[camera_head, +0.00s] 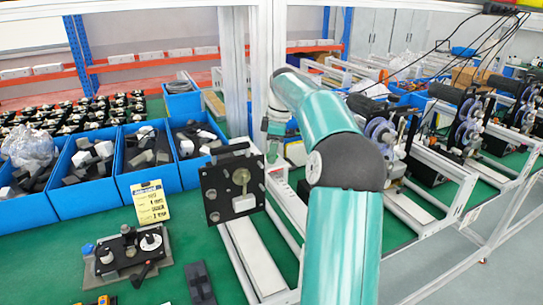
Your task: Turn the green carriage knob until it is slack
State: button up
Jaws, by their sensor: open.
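My teal arm rises from the bottom right of centre, bends at a dark elbow and reaches away toward a grey upright post. My gripper (278,163) hangs at its far end, small and partly lost against the metal frame. It is open, and I see nothing between its jaws. I cannot make out a green knob; the arm covers part of the machine row.
Blue bins (85,178) of black and white parts line the left. A yellow label card (150,203) stands before them. A black fixture with knobs (128,251) lies on the green bench. Reel machines on rails (462,130) fill the right. Grey floor is clear at lower right.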

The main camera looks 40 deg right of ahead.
jog(key=m, duration=0.6)
jog(key=shift+a+m+t+h, duration=0.15)
jog(key=shift+m+t+h, duration=0.15)
jog(key=shift+m+h, duration=0.1)
jog(key=m+h, duration=0.1)
jog(key=m, duration=0.4)
jog(key=shift+m, duration=0.3)
